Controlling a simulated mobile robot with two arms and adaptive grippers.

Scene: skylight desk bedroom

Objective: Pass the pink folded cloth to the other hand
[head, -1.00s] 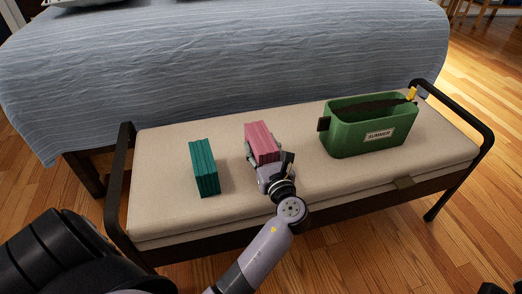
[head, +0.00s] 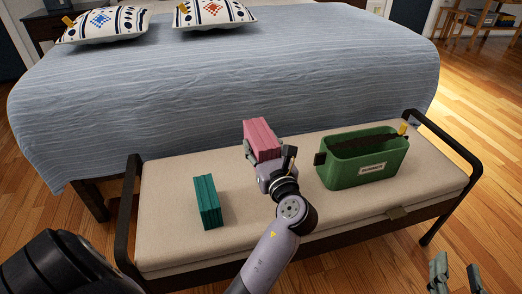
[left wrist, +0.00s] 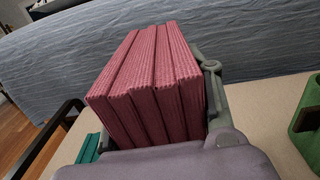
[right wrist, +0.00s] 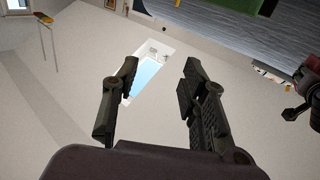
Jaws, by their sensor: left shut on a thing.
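The pink folded cloth (head: 261,139) is a thick block of several upright folds. My left gripper (head: 264,154) is shut on it, above the bench in the head view. In the left wrist view the cloth (left wrist: 150,85) fills the middle, with a finger at its right side. My right gripper (head: 455,281) is at the lower right corner of the head view, far from the cloth. In the right wrist view its two fingers (right wrist: 158,95) are wide apart with nothing between them.
A teal folded cloth (head: 207,202) stands on the bench cushion (head: 165,215), left of my left gripper. A green labelled bin (head: 362,160) stands on its right part. Dark rails (head: 130,200) rise at the bench ends. The bed (head: 220,80) is behind.

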